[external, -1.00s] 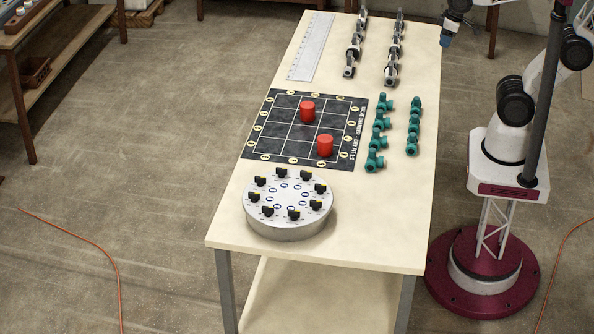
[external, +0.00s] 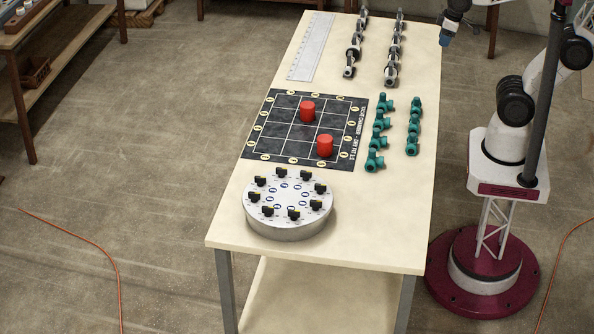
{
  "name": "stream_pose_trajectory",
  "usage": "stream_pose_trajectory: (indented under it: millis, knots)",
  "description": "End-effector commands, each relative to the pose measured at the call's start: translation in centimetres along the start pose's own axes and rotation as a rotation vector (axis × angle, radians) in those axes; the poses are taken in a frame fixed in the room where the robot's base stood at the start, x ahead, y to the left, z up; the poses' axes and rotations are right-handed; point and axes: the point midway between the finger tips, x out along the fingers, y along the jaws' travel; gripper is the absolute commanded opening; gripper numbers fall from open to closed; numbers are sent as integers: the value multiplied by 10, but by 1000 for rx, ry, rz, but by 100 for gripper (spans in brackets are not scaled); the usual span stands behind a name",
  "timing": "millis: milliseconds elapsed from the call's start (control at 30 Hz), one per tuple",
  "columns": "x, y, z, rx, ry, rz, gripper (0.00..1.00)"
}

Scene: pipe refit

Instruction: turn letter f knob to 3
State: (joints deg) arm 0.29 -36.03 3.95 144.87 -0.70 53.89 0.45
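A round grey-white dial disc (external: 288,232) stands at the near end of the table. Several black knobs sit in a ring on its top, such as the one at its near edge (external: 293,214) and the one at its far edge (external: 308,173). Blue oval labels lie inside the ring; their letters and the numbers around the knobs are too small to read, so I cannot tell which knob is f. My gripper is at most partly in view at the top right, by the end of my arm (external: 447,38), far from the disc; its fingers cannot be made out.
A black grid board (external: 262,137) with two red cylinders (external: 307,111) (external: 325,145) lies behind the disc. Teal fittings (external: 380,132) (external: 413,130), metal fittings (external: 392,60) and a ruler (external: 311,48) lie on the table (external: 385,215). The table's near right is clear.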

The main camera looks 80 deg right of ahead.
Motion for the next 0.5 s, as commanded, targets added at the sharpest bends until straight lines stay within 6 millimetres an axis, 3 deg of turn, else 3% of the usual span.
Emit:
stream_pose_trajectory:
  millis: [267, 500]
  knots:
    - [-2, -9, -32, -155, 0, 9, 38]
    - [0, -29, -84, -421, 2, 23, 38]
